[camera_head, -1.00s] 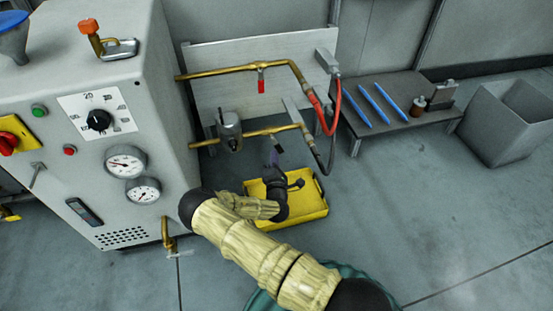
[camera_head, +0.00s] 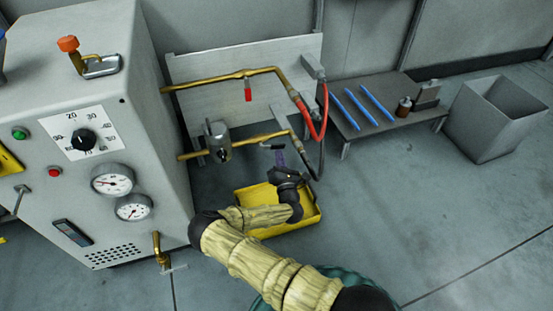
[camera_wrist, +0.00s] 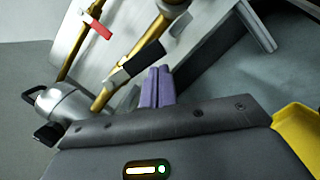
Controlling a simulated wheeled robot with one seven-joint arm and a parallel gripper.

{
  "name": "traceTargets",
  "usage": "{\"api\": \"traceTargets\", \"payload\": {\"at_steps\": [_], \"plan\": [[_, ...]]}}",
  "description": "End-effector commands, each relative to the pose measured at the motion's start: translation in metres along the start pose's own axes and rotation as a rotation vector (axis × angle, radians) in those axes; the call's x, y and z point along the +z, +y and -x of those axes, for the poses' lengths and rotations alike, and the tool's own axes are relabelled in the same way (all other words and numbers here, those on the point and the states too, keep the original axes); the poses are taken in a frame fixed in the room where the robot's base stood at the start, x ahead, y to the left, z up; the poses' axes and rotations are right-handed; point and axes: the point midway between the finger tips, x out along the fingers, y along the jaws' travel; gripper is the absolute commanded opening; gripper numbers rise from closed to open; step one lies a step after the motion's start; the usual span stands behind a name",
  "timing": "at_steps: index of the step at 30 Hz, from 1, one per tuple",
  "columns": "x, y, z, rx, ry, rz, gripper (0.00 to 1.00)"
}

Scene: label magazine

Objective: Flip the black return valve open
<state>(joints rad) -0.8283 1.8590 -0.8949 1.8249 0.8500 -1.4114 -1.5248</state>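The black return valve lever (camera_head: 275,146) sits on the lower brass pipe (camera_head: 245,144). In the wrist view the black lever (camera_wrist: 138,62) juts sideways off that pipe, across the middle of the picture. My gripper (camera_head: 279,157) is just below and in front of the lever in the head view. In the wrist view its two purple fingers (camera_wrist: 158,84) are pressed together with nothing visible between them. The fingertips are close to the lever's free end. I cannot tell whether they touch it.
A red lever (camera_head: 248,92) hangs from the upper brass pipe (camera_head: 220,80). A grey cylindrical fitting (camera_head: 217,140) is left on the lower pipe. Red and black hoses (camera_head: 322,120) hang at right. A yellow tray (camera_head: 312,217) lies below my arm. The grey cabinet (camera_head: 140,130) stands left.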

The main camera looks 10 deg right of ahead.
Motion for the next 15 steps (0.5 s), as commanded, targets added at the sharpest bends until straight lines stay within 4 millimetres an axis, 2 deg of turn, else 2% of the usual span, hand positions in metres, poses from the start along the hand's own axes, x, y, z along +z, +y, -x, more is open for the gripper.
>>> {"api": "traceTargets", "payload": {"at_steps": [6,15], "plan": [[0.013,0.001,-0.003,-0.001,-0.003,0.0,0.0],[0.018,0.001,-0.004,-0.001,-0.003,-0.001,0.0]]}}
